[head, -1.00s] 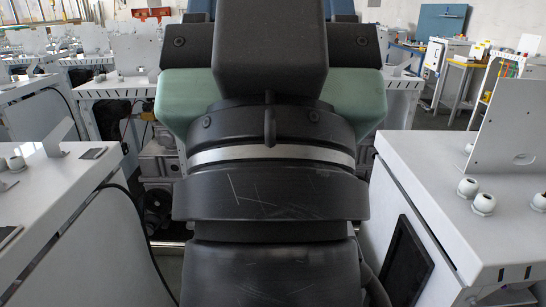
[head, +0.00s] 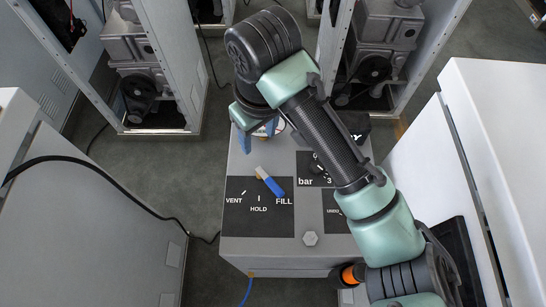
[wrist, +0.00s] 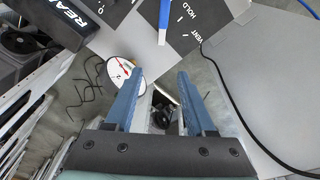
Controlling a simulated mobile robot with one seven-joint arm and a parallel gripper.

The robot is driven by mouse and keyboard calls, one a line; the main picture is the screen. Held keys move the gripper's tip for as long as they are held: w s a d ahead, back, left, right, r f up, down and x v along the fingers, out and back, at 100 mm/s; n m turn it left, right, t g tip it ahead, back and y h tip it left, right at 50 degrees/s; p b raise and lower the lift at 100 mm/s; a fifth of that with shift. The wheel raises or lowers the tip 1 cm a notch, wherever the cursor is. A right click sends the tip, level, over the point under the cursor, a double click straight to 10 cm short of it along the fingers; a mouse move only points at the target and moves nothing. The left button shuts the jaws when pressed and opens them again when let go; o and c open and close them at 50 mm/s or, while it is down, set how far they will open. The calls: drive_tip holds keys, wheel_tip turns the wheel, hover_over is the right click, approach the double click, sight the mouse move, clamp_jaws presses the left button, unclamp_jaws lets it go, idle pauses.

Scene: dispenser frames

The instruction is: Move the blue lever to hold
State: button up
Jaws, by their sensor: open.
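The blue lever (head: 273,186) is on the top of a grey box, over a dark panel (head: 246,222) marked VENT, HOLD and FILL. Its blue end slants down and right, toward the FILL mark. In the wrist view the lever (wrist: 163,22) shows at the top, partly cut off, near the VENT and HOLD words. My gripper (head: 258,135) is above the far end of the box, beyond the lever and apart from it. In the wrist view the blue fingers (wrist: 158,78) are spread with nothing between them.
A white gauge (wrist: 120,69) is beside one finger in the wrist view. My arm covers part of the box's right side, with a "bar" dial (head: 316,168) next to it. White cabinets (head: 500,150) flank the box.

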sight(273, 184)
drive_tip(key=shift+g+h, duration=0.4)
drive_tip(key=shift+g, duration=0.4)
drive_tip(key=f, duration=0.5)
drive_tip(key=s+d+f, duration=0.1)
drive_tip(key=f, duration=0.3)
drive_tip(key=s+d+f, duration=0.1)
drive_tip(key=f, duration=0.4)
drive_tip(key=shift+s+d+f, duration=0.25)
drive_tip(key=shift+f, duration=0.1)
clamp_jaws()
drive_tip(key=shift+r, duration=0.1)
